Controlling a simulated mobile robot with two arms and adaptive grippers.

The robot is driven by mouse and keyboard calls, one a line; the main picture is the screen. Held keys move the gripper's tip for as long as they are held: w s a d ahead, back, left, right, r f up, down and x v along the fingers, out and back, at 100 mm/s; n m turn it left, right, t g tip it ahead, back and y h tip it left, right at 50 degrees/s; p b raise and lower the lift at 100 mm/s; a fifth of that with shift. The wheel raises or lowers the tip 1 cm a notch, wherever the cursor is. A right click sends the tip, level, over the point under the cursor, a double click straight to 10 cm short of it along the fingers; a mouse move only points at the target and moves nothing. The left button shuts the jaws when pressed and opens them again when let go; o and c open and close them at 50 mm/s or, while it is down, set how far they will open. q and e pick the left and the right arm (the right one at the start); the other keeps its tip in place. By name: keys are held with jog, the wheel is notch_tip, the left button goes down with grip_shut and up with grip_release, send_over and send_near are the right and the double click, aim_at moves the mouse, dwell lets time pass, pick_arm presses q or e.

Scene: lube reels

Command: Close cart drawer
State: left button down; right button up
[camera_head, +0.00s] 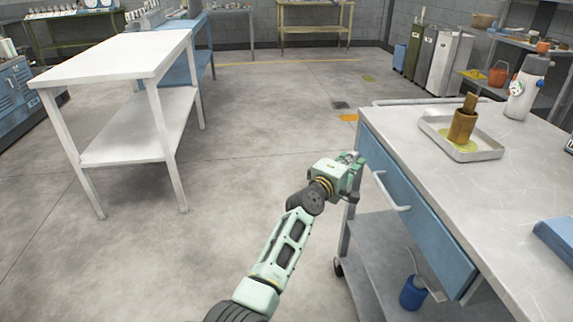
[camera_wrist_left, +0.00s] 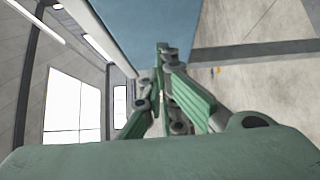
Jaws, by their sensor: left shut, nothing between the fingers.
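The cart (camera_head: 425,135) stands at the right, with a light grey top. Its blue drawer front (camera_head: 425,215) faces left below the top edge and carries a pale bar handle (camera_head: 391,192). I cannot tell how far out the drawer stands. My left gripper (camera_head: 352,168) is shut and empty, by the far end of the drawer front, beyond the handle. In the left wrist view, its fingertips (camera_wrist_left: 163,47) are together against a blue panel (camera_wrist_left: 133,22), likely the drawer front; contact cannot be told. My right gripper is not in view.
On the cart top are a metal tray (camera_head: 487,154) with a brown cylinder (camera_head: 463,126) and a white bottle (camera_head: 522,92). A blue container (camera_head: 413,292) stands on the lower shelf. A white table (camera_head: 120,55) is at left; the floor between is clear.

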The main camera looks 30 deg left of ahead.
pick_arm(q)
jog(key=shift+w+d, duration=0.75)
jog(key=shift+d, duration=0.25)
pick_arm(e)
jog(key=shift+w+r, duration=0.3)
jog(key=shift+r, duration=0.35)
pick_arm(q)
jog(key=shift+r, duration=0.1)
jog(key=shift+s+d, duration=0.1)
